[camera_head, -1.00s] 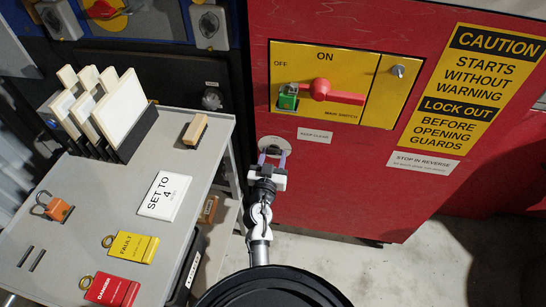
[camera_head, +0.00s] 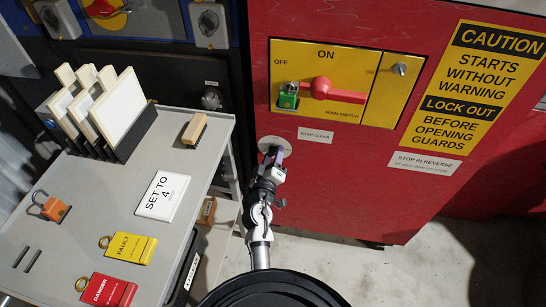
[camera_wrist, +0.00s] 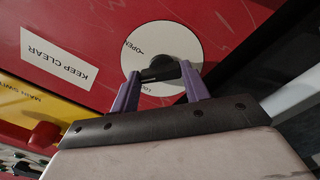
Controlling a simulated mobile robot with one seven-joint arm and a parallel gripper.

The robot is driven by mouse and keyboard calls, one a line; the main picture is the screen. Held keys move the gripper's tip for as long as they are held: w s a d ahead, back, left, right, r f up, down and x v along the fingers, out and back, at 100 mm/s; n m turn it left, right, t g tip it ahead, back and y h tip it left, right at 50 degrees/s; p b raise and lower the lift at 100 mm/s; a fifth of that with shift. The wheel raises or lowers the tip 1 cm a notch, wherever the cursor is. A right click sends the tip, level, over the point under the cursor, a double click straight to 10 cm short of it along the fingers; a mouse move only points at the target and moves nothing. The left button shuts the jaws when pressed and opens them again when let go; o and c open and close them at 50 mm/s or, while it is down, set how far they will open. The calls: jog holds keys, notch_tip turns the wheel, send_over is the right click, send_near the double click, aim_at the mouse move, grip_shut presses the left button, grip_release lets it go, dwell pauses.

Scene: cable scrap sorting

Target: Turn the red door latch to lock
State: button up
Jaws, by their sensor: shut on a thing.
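The latch on the red door is a dark knob (camera_wrist: 163,70) on a round white plate (camera_wrist: 165,40). In the wrist view the plate reads OPEN near the upper left; a second word near the left finger is partly hidden. My gripper (camera_wrist: 160,79) is shut on the knob, one purple finger on each side. In the head view my gripper (camera_head: 272,155) is turned at the plate (camera_head: 268,142), low on the left of the red door (camera_head: 345,195), and hides the knob.
A yellow main switch panel (camera_head: 383,105) with a red handle (camera_head: 336,93) and a green padlock (camera_head: 288,97) is above the latch. A grey cart (camera_head: 85,200) stands close on the left, with tags, a card, a brush and plates in a rack. Floor at the right is clear.

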jog(key=n, duration=0.4)
jog(key=shift+a+r+n+p, duration=0.1)
jog(key=shift+r+n+p, duration=0.05)
jog(key=shift+n+p, duration=0.45)
jog(key=shift+n, duration=1.6)
jog(key=o, duration=1)
